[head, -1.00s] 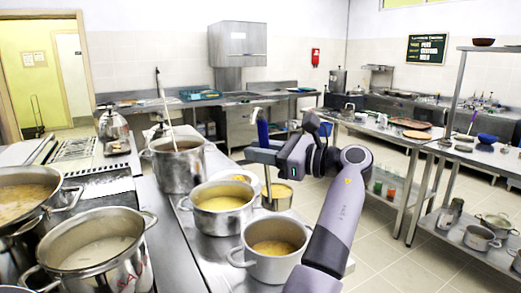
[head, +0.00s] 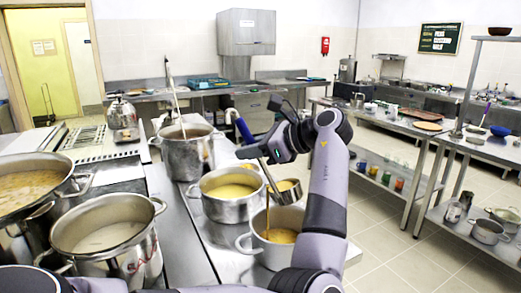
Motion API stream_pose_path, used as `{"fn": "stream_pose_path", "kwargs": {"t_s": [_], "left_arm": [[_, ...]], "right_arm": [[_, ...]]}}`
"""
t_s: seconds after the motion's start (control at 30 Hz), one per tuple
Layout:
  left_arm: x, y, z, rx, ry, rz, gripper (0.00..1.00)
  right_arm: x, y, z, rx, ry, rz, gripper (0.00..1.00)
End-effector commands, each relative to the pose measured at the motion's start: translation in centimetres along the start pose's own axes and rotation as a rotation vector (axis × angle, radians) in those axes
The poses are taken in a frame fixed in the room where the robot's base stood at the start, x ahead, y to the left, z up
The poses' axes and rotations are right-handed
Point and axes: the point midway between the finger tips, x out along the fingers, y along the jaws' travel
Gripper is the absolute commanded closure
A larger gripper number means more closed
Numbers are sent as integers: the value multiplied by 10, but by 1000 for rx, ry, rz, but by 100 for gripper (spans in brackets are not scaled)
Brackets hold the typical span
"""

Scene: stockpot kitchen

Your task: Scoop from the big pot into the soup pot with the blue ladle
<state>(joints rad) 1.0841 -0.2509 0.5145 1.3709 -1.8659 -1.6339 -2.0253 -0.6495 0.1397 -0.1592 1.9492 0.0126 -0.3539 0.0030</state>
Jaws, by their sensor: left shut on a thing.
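The blue ladle has a blue handle (head: 242,130) and a metal bowl (head: 288,193) with yellowish soup in it. My left gripper (head: 254,153) is shut on the ladle's handle. The bowl is tilted above the front right steel pot (head: 263,259), and a thin brown stream runs from it down into this pot, which holds orange-brown soup. A tall steel pot (head: 190,160) with a long utensil standing in it is further back left. A wide pot of yellow soup (head: 230,208) stands between them. My right gripper is not in view.
Two large pots stand at the left, one with pale liquid (head: 108,254) and one with brown soup (head: 28,187). A kettle (head: 122,115) is behind them. Shelved steel tables with dishes (head: 428,127) are at the right, across open floor.

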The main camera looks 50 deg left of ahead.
Motion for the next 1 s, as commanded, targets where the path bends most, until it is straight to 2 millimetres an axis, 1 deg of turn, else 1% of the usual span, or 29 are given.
{"fn": "stream_pose_path", "kwargs": {"t_s": [0.03, 0.17, 0.57, 0.73, 0.77, 0.87, 1.0], "left_arm": [[4, 0, 4, -9, 38, 8, 100], [17, -1, 7, -8, 135, 30, 100], [55, 2, -4, -7, 404, 95, 100], [72, 3, -10, -8, 519, 119, 100], [74, 3, -8, -4, 535, 126, 100], [81, 4, -13, -5, 595, 141, 100], [93, 6, -24, -4, 680, 161, 100]], "right_arm": [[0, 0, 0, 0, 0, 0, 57], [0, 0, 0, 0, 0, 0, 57], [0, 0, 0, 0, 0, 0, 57], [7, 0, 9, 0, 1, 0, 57], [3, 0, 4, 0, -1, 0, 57], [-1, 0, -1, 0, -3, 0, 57], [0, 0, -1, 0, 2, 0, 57]]}}
